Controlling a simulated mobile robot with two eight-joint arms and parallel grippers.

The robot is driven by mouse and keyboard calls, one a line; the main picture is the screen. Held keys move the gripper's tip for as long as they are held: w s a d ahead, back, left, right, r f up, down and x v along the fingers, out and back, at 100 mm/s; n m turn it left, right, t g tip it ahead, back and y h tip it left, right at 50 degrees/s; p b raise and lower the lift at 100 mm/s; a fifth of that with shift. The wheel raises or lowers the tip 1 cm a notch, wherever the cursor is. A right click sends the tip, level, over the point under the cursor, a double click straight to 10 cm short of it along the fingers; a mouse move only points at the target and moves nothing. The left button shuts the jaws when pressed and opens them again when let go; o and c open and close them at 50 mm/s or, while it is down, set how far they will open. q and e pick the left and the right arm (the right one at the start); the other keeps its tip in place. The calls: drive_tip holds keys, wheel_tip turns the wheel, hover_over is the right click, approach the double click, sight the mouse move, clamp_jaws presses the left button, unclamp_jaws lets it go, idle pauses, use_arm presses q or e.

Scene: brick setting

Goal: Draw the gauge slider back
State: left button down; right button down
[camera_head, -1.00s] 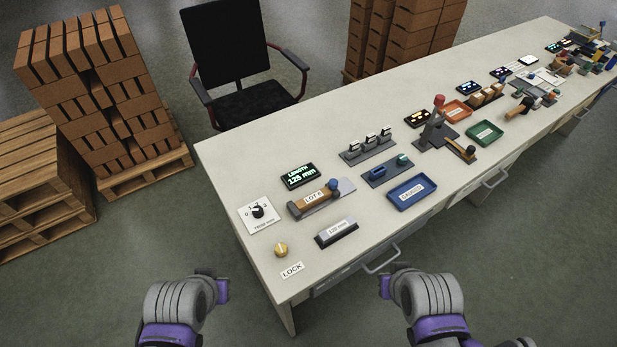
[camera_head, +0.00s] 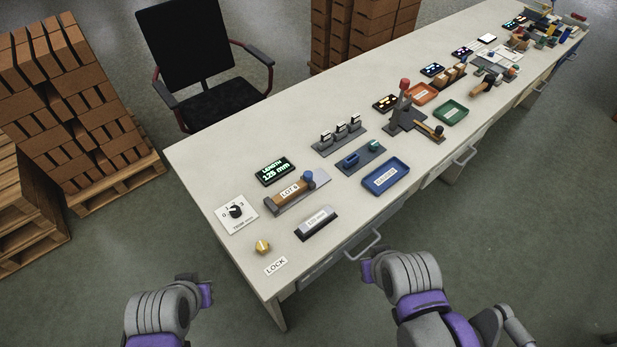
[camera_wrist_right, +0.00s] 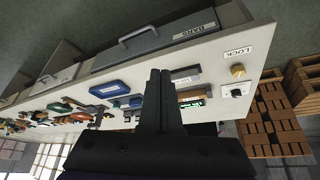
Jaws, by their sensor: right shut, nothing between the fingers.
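The length gauge is a grey rail (camera_head: 321,182) near the bench's left end. A brown block (camera_head: 286,194) labelled LOT lies on it, and the blue-knobbed slider (camera_head: 308,176) stands at the block's right end. A gap between slider and block cannot be made out. The display (camera_head: 275,170) behind reads LENGTH 125 mm. My right gripper (camera_head: 368,271) is off the bench's front edge, apart from the gauge; in the right wrist view its dark fingers (camera_wrist_right: 160,78) are together and empty. My left gripper (camera_head: 206,292) hangs left of the bench; its jaw opening cannot be made out.
A yellow lock knob (camera_head: 262,247), a grey 120 mm bar (camera_head: 317,222) and a dial (camera_head: 236,212) sit around the gauge. A blue tray (camera_head: 386,177) and a lever (camera_head: 404,98) stand further right. A drawer handle (camera_head: 363,246) juts from the bench front.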

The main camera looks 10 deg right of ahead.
idle(0.3)
drive_tip(key=c, duration=1.2)
unclamp_jaws()
drive_tip(key=shift+w+r, duration=0.2)
drive_tip(key=shift+w, duration=0.05)
drive_tip(key=o, duration=0.7)
drive_tip(key=w+r+g, duration=0.1)
drive_tip(key=w+r, duration=0.3)
drive_tip(key=w, duration=0.2)
drive_tip(key=shift+w+a+r+m, duration=0.15)
drive_tip(key=shift+w+a+m, duration=0.15)
drive_tip(key=shift+w+a, duration=0.15)
drive_tip(key=m+g, duration=0.2)
drive_tip(key=g, duration=0.2)
hover_over(308, 173)
wheel_tip(308, 173, down, 6)
wheel_tip(308, 173, down, 10)
